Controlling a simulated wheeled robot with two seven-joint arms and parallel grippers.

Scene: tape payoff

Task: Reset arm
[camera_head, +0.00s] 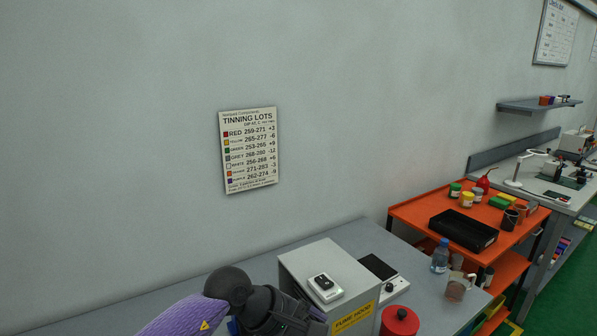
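One arm of mine comes in from the lower left, with a purple sleeve and dark joints. I take it as my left arm. Its dark wrist end, where the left gripper (305,312) is, lies at the bottom edge, just in front of a grey fume hood box (325,262). The fingers are too dark and cut off to tell whether they are open or shut, or whether they touch the box. My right arm and gripper are out of view.
A white device (325,288) sits on the box. Beside it are a scale (382,270), a red round container (399,321), a clear mug (458,287) and a bottle (440,256). An orange cart (408,213) holds a black tray (440,226). A tinning lots sign (249,150) hangs on the wall.

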